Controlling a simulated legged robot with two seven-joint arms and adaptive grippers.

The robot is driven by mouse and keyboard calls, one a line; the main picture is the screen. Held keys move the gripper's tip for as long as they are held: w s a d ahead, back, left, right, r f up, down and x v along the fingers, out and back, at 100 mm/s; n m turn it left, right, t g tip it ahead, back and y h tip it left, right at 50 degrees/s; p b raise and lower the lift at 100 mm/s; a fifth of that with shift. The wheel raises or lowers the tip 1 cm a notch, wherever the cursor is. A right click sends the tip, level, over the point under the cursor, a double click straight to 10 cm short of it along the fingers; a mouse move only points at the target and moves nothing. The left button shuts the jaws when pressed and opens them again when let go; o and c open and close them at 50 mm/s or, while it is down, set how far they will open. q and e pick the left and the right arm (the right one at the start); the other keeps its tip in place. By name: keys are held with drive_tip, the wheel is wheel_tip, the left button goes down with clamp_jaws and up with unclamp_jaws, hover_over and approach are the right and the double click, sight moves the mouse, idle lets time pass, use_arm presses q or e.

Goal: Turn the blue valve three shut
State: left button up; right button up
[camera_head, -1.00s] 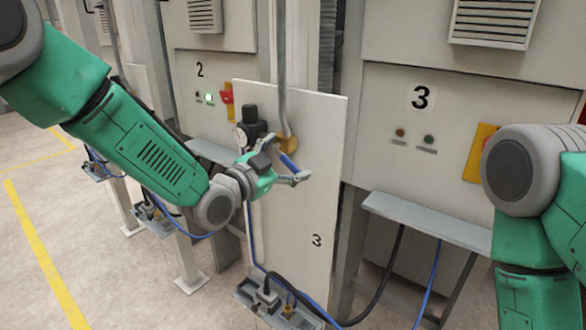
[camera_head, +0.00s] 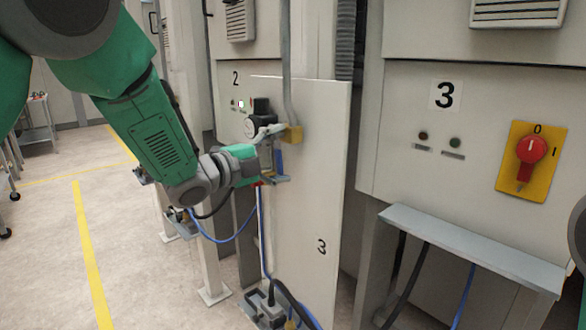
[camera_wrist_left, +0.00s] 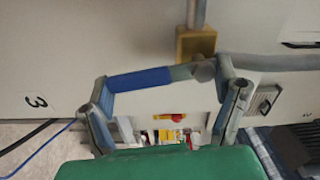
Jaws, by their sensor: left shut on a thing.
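The blue valve handle (camera_head: 280,160) is on the white panel marked 3 (camera_head: 320,190), just below a brass-coloured fitting (camera_head: 293,133) on a grey pipe. The handle hangs about upright in the head view. My left gripper (camera_head: 273,156) is at the valve, one finger near its top end and the other near its lower end. In the left wrist view the blue handle (camera_wrist_left: 140,79) spans between the two fingers of my left gripper (camera_wrist_left: 166,90), which is shut on it. The gripper hides part of the valve. My right gripper is out of view.
Cabinet 3 carries a red switch on a yellow plate (camera_head: 524,175) and a grey shelf (camera_head: 470,245) juts out below. Open floor (camera_head: 135,240) lies at left.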

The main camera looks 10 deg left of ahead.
use_arm(q)
drive_tip(key=shift+w+a+f+m+b, duration=0.15)
drive_tip(key=shift+f+m+b, duration=0.2)
drive_tip(key=shift+m+b, duration=0.6)
drive_tip(key=o, duration=1.4)
drive_tip(key=shift+c, duration=0.2)
drive_tip(key=shift+o, duration=1.3)
drive_tip(key=shift+r, duration=0.1)
drive_tip(key=shift+s+a, duration=0.2)
drive_tip(key=shift+s, duration=0.05)
drive_tip(key=v, duration=1.1)
